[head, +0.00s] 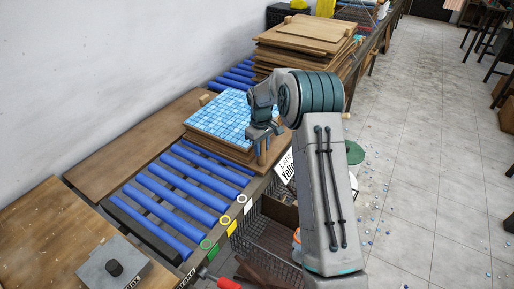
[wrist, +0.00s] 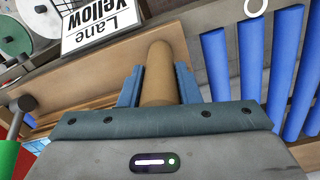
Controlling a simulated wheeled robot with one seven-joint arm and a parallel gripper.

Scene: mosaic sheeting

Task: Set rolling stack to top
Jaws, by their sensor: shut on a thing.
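A stack of wooden boards with a blue mosaic sheet (head: 213,117) on top sits on the blue rollers (head: 165,200) in the head view. My gripper (head: 263,146) is at its right front corner, pointing down. In the wrist view my gripper (wrist: 158,88) has a blue finger on each side of a round wooden peg (wrist: 158,70) and is shut on it. The peg adjoins a wooden board edge (wrist: 110,62). My arm hides part of the stack's right side in the head view.
Bare rollers lie in front of the stack, with round coloured tags (head: 224,220) along the rail. A taller board pile (head: 300,38) stands behind. A "Lane Yellow" sign (head: 286,166) and a wire basket (head: 265,235) are beside the rail. Loose tiles litter the floor at right.

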